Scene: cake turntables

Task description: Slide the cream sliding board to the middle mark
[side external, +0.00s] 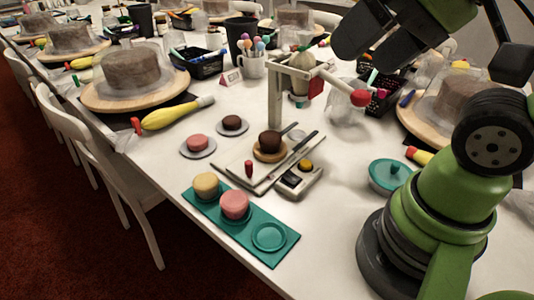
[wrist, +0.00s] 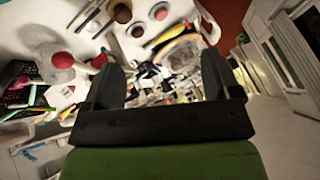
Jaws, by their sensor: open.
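The cream sliding board (side external: 236,167) lies flat on the white table near the centre of the side view. A round wooden piece with a dark brown cake (side external: 270,141) sits on it, and a small red peg (side external: 249,170) stands at its near left part. I cannot make out the middle mark. My gripper (side external: 364,60) is high above the table, up and to the right of the board, apart from it. In the wrist view my gripper (wrist: 160,78) has its two dark fingers spread wide with nothing held between them.
A cream stand with a red-balled lever (side external: 360,98) rises behind the board. A teal tray (side external: 288,246) with small cakes lies in front. A teal lidded pot (side external: 389,175) stands farther right.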

